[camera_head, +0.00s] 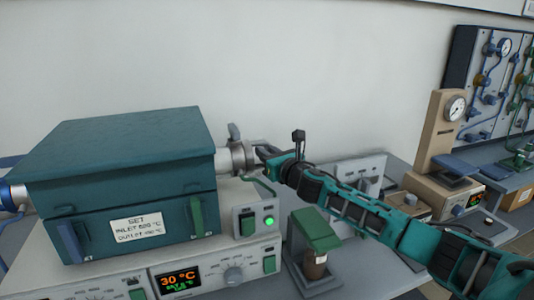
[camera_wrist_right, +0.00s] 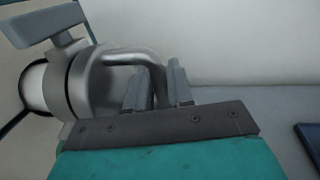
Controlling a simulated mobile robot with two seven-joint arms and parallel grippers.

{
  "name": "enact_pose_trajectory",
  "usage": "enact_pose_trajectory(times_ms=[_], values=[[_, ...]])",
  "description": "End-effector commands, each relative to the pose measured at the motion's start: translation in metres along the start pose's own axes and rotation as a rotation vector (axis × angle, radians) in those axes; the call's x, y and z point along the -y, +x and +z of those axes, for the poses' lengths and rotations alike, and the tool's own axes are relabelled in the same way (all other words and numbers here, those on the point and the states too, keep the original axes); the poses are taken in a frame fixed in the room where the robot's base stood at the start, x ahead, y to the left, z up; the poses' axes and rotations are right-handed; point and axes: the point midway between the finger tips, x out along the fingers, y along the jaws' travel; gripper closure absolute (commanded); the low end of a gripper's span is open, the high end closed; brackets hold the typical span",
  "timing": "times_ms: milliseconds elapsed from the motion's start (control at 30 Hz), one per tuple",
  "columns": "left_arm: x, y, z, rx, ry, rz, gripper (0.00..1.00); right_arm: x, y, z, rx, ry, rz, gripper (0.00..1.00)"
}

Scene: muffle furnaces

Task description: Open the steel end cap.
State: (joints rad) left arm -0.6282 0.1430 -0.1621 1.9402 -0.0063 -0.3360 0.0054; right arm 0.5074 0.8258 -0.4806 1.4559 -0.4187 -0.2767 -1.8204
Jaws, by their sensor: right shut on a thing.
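The steel end cap (camera_head: 240,156) sits on the right end of the teal tube furnace (camera_head: 130,150). In the right wrist view the end cap (camera_wrist_right: 92,82) is a round steel piece with a curved bar handle (camera_wrist_right: 145,58) and a grey lever (camera_wrist_right: 42,26) at its upper left. My right gripper (camera_head: 266,155) reaches the cap from the right. In the wrist view its two fingers (camera_wrist_right: 160,88) are shut on the bar handle. The cap appears to be against the white tube end. My left gripper is not in view.
A small green-topped device (camera_head: 316,230) stands below my right arm. A beige gauge stand (camera_head: 440,140) is farther right.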

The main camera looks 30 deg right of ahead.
Motion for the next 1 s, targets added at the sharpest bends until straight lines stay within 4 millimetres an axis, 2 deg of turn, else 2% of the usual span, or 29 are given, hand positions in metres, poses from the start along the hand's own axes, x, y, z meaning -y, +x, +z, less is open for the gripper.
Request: enact_pose_trajectory(times_ms=[167, 467, 767, 800, 933, 1000], values=[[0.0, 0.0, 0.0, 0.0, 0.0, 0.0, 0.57, 0.002, 0.0, -0.001, -0.001, -0.001, 0.0, 1.0], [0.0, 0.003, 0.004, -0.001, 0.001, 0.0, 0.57, 0.045, -0.009, -0.002, -0.001, -0.004, -0.004, 1.0], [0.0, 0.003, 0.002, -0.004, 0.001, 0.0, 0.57, 0.047, -0.009, -0.001, -0.001, 0.0, 0.0, 1.0], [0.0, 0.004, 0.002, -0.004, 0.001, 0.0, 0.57, 0.047, -0.009, -0.001, -0.001, 0.0, 0.0, 0.77], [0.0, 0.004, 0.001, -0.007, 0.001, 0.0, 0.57, 0.047, -0.009, -0.001, -0.001, 0.0, 0.0, 0.64], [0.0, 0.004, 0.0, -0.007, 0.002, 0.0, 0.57, 0.047, -0.009, -0.001, -0.001, 0.0, 0.0, 0.63]])
